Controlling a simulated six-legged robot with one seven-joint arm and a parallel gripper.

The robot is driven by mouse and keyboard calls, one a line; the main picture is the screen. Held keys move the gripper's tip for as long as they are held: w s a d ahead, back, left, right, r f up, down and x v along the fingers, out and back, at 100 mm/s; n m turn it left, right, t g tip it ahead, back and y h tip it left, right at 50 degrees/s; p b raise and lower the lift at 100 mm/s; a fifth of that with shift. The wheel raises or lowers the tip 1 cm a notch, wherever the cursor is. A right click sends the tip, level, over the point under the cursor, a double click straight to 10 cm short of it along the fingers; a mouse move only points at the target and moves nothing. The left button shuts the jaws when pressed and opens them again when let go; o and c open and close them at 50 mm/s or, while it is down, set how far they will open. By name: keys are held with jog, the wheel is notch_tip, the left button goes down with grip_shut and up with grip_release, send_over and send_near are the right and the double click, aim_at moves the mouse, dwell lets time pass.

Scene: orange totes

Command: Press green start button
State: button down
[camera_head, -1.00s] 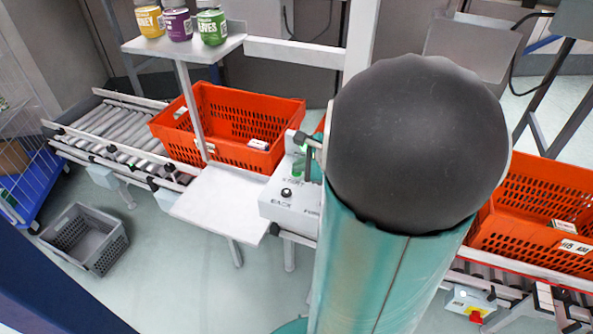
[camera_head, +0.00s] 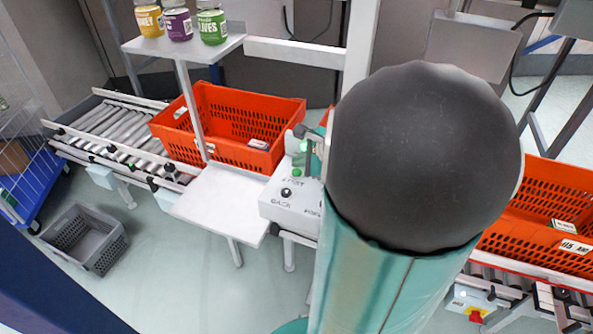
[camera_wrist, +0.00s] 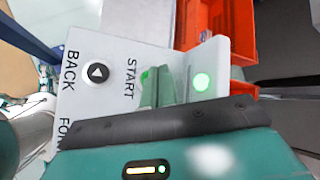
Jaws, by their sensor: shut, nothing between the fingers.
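The green start button (camera_head: 297,172) sits on a white control box (camera_head: 283,208), behind the START label. In the wrist view only part of the green button (camera_wrist: 147,76) shows beside my fingers. My gripper (camera_head: 313,158) is shut and empty, close to the button on its right side in the head view. The teal fingers (camera_wrist: 168,86) are over the panel in the wrist view. I cannot tell whether they touch the button. A green light (camera_wrist: 202,82) glows on the box's raised back plate, and it also shows in the head view (camera_head: 303,146).
A black BACK button (camera_head: 286,193) is on the same box. An orange tote (camera_head: 225,152) stands on the left conveyor, another tote (camera_head: 545,190) on the right one. Jars (camera_head: 178,22) stand on a shelf above. My arm hides the box's right part.

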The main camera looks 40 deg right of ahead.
aim_at(300, 173)
jog(key=shift+r, duration=2.5)
jog(key=s+a+r+n+g, duration=0.1)
jog(key=s+a+n, duration=0.2)
jog(key=a+n, duration=0.5)
jog(key=s+a+r+n+g, duration=0.1)
jog(key=s+a+n, duration=0.2)
jog(key=a+n, duration=0.6)
jog(key=s+a+r+n+g+h, duration=0.1)
jog(key=s+a+r+n, duration=0.1)
jog(key=a+n, duration=0.6)
jog(key=shift+s+a+n+g, duration=0.3)
jog(key=shift+s+a, duration=0.45)
jog(key=shift+a, duration=0.35)
jog(key=shift+d+r, duration=0.1)
